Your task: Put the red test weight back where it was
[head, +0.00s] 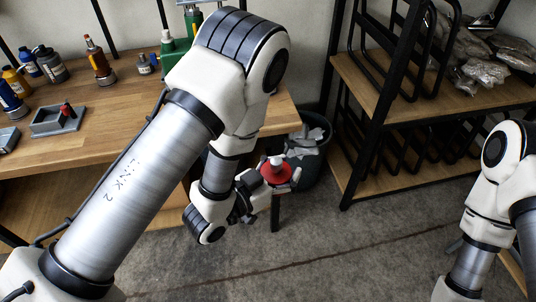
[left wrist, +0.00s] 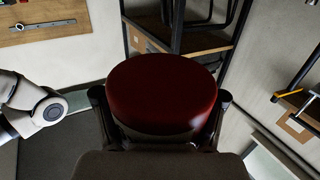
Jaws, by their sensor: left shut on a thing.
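The red test weight (head: 275,173) is a red disc with a pale knob on top in the head view. My left gripper (head: 271,184) is shut on it and holds it in the air, beyond the bench's right end. In the left wrist view the red weight (left wrist: 163,92) fills the middle, with a finger of my left gripper (left wrist: 160,118) on each side of it. My right gripper is out of view; only part of my right arm shows at the right of the head view.
A wooden bench (head: 130,140) at the left carries bottles, a grey tray (head: 57,121) and a green device (head: 175,45). A dark bin (head: 312,165) with crumpled contents stands behind the weight. A black-framed shelf (head: 410,95) stands at the right. Open floor lies in front.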

